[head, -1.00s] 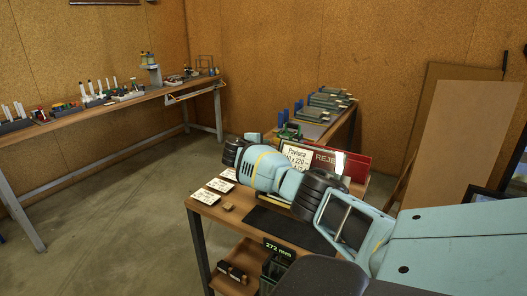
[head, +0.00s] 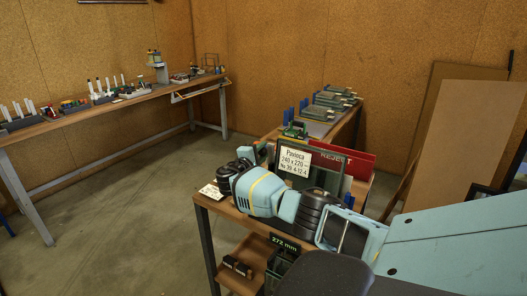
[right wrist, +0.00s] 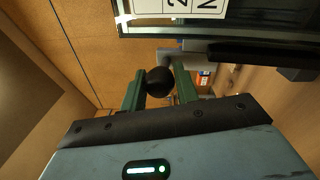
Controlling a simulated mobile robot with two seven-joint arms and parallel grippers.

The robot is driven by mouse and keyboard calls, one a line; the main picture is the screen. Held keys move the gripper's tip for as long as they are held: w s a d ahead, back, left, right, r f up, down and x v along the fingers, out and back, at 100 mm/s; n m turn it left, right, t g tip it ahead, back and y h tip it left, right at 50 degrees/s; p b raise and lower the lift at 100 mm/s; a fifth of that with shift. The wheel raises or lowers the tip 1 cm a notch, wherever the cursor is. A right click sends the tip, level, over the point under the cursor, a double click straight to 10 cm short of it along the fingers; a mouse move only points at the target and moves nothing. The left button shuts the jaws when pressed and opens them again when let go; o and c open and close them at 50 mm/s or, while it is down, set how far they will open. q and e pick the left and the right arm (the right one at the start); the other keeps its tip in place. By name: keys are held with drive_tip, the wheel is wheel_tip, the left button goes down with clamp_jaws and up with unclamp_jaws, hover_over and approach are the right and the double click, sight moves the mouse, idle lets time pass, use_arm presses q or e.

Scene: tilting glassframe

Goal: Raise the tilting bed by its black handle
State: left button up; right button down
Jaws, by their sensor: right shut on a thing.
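The black handle (right wrist: 160,82) is a round ball knob on a grey arm at the edge of the tilting bed. My right gripper (right wrist: 155,90) has its green fingers shut on the knob in the right wrist view. The tilting bed (head: 326,175) is a dark frame with glass, standing steeply tilted above the workbench in the head view. A white label (head: 296,160) with printed sizes is on it. In the head view the right hand stands left of the frame, and its fingertips and the knob are not clearly seen. My left gripper is not in view.
A red REJECT sign (head: 357,166) stands behind the bed. A display reading 272 mm (head: 284,241) is at the bench front. White cards (head: 211,191) lie at the left bench edge. A long side bench (head: 70,122) holds several small items. The floor between is clear.

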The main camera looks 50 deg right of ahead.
drive_tip(key=shift+a+f, duration=0.15)
idle(0.3)
drive_tip(key=c, duration=1.1)
unclamp_jaws()
drive_tip(key=shift+a, duration=0.5)
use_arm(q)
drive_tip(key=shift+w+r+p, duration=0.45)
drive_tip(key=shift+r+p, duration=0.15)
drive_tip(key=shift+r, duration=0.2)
use_arm(e)
drive_tip(key=s+a, duration=0.1)
drive_tip(key=a, duration=0.5)
drive_tip(key=shift+a, duration=0.4)
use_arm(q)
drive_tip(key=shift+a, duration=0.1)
